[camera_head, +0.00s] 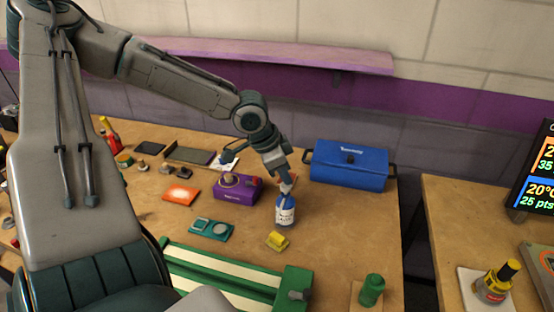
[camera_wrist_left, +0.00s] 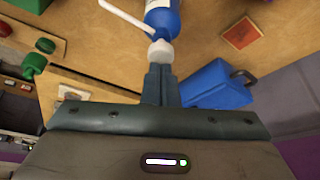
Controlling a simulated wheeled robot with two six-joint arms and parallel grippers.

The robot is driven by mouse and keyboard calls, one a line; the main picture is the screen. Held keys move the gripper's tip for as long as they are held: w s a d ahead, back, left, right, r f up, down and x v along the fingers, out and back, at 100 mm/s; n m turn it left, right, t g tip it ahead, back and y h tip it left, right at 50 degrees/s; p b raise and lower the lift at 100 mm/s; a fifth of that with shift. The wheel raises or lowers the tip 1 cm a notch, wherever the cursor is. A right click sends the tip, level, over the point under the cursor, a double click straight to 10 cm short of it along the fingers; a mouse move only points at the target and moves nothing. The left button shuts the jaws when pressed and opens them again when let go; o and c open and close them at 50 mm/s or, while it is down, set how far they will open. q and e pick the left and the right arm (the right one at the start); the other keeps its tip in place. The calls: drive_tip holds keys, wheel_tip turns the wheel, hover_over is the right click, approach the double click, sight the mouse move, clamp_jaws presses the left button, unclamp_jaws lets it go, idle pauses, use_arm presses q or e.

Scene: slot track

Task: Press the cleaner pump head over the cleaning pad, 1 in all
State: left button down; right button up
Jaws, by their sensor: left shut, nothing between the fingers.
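The cleaner bottle (camera_head: 285,213) is blue with a white label and stands upright on the wooden table in the head view. Its white pump head (camera_wrist_left: 160,52) and long white nozzle show in the wrist view. My left gripper (camera_head: 286,186) points down right over the bottle top; its shut fingers (camera_wrist_left: 160,72) are at the pump head and hide part of it. I cannot tell whether they press on it. A small yellow block (camera_head: 278,240), possibly the cleaning pad, lies just in front of the bottle. My right gripper is not in view.
A purple box (camera_head: 237,189) stands close left of the bottle, a blue toolbox (camera_head: 349,165) behind right. A green track (camera_head: 220,276) lies in front, with a green knob (camera_head: 371,290) to its right. A teal tray (camera_head: 211,229) lies left. Bare table lies right of the bottle.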

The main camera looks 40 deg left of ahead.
use_arm(q)
drive_tip(key=shift+f+b, duration=0.7)
drive_tip(key=shift+f, duration=0.3)
drive_tip(key=shift+r, duration=0.2)
drive_tip(key=shift+r+p, duration=1.2)
drive_tip(key=shift+p, duration=0.2)
wheel_tip(320, 180, up, 6)
drive_tip(key=p, duration=0.6)
